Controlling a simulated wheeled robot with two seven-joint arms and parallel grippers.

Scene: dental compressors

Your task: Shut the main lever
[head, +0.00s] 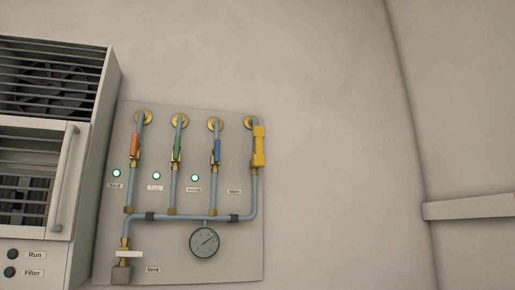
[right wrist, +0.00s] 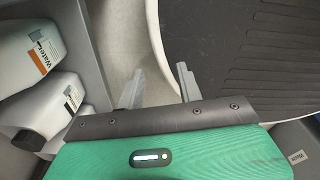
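The main lever (head: 258,146) is a yellow handle on the rightmost pipe of the grey wall panel (head: 190,255). It stands upright, in line with its pipe. The "Main" label (head: 233,191) is at its lower left. My right gripper (right wrist: 160,69) shows only in the right wrist view, with its two grey fingers apart and nothing between them. It is away from the panel, which does not show in that view. My left gripper is in neither view.
Red (head: 134,146), green (head: 177,148) and blue (head: 216,151) levers line the panel left of the yellow one. A pressure gauge (head: 204,242) sits below. A vented cabinet (head: 84,200) stands at left. White containers (right wrist: 28,58) lie left of my right gripper. The wall right of the panel is bare.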

